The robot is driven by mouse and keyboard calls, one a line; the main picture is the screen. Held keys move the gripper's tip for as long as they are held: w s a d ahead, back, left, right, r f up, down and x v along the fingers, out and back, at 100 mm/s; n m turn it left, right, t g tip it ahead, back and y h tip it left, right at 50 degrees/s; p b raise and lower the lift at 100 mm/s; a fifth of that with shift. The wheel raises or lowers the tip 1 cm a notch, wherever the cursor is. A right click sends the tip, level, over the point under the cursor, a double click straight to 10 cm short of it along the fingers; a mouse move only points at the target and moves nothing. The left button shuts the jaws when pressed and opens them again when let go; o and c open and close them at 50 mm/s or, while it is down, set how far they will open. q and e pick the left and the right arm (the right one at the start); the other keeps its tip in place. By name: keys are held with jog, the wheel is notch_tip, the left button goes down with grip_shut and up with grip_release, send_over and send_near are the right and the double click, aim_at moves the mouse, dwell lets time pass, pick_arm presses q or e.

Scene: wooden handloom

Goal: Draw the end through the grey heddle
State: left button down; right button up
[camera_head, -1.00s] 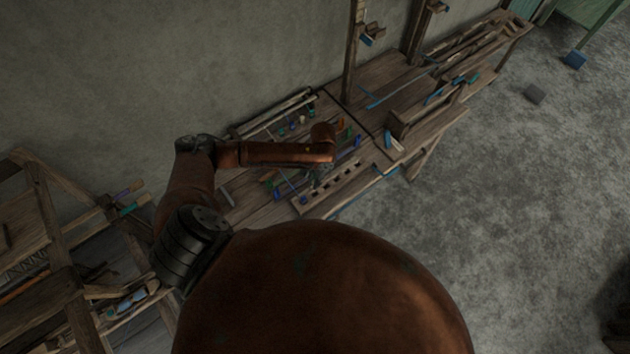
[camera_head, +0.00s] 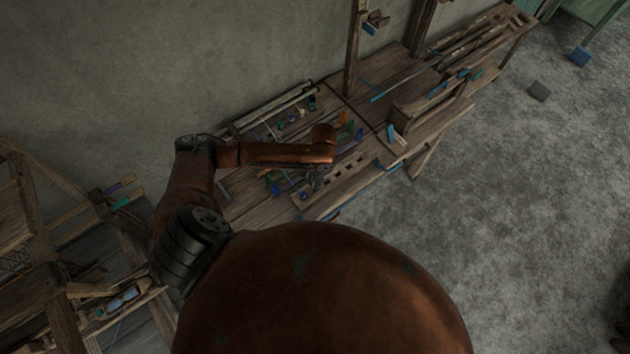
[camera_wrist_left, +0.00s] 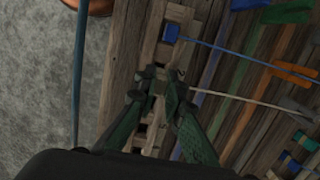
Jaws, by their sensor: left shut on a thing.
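My left gripper (camera_head: 318,176) is low over the bench, beside a wooden strip with several square holes (camera_head: 345,176). In the left wrist view its fingertips (camera_wrist_left: 163,78) are closed together above that strip (camera_wrist_left: 148,50). A thin pale cord (camera_wrist_left: 240,99) runs from the fingertips to a small grey piece (camera_wrist_left: 294,105) at the right; its hold is too small to see clearly. A thin blue line (camera_wrist_left: 245,57) with a blue block (camera_wrist_left: 171,33) at its end lies near the fingertips. I cannot tell which piece is the grey heddle. My right gripper is not in view.
The bench (camera_head: 255,213) carries several small coloured pieces around the gripper. A raised wooden block (camera_head: 418,112) and upright posts (camera_head: 354,55) stand further right. A wooden rack (camera_head: 55,245) stands at the left.

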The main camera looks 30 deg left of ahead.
pick_arm(q)
jog(key=shift+f, duration=1.5)
jog(key=c, duration=1.9)
grip_release()
jog(key=shift+c, duration=0.2)
notch_tip(320, 180, up, 12)
jog(key=w, duration=0.1)
jog(key=shift+w+d, duration=0.15)
jog(key=shift+d, duration=0.1)
